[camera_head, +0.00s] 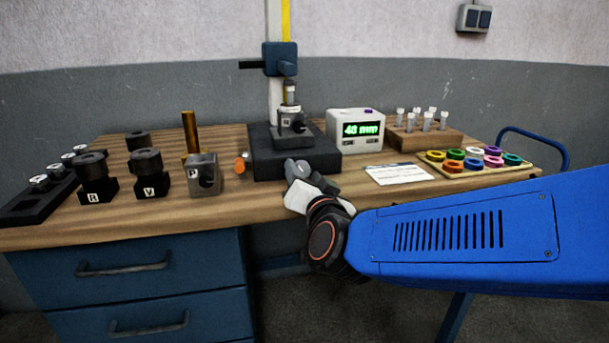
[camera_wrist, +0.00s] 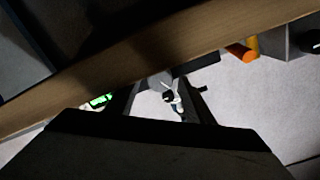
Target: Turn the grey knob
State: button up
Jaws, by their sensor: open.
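The grey knob (camera_head: 297,167) appears at the front of the dark block (camera_head: 262,172) under the measuring stand (camera_head: 275,90). It is partly hidden by my gripper (camera_head: 306,182), which is close in front of it at the table's front edge. In the wrist view the rounded grey knob (camera_wrist: 158,82) lies between and beyond my open fingers. No contact is clear. The display box (camera_head: 355,130) reads 48 mm in green.
Left are black fixtures marked R (camera_head: 93,185) and V (camera_head: 151,180), a grey block (camera_head: 204,178), a brass rod (camera_head: 190,132) and an orange piece (camera_head: 240,165). Right are a paper sheet (camera_head: 398,174), a vial rack (camera_head: 424,138) and a tray of coloured rings (camera_head: 520,171).

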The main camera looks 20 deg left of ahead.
jog(key=n, duration=1)
jog(key=shift+s+n, duration=0.2)
jog(key=shift+n, duration=0.2)
jog(key=s+d+m, duration=0.9)
jog(key=s+m, duration=0.1)
jog(key=s, duration=0.4)
jog(key=shift+s, duration=0.25)
dwell(0.5)
jog(key=shift+d, duration=0.1)
jog(key=shift+w, duration=0.1)
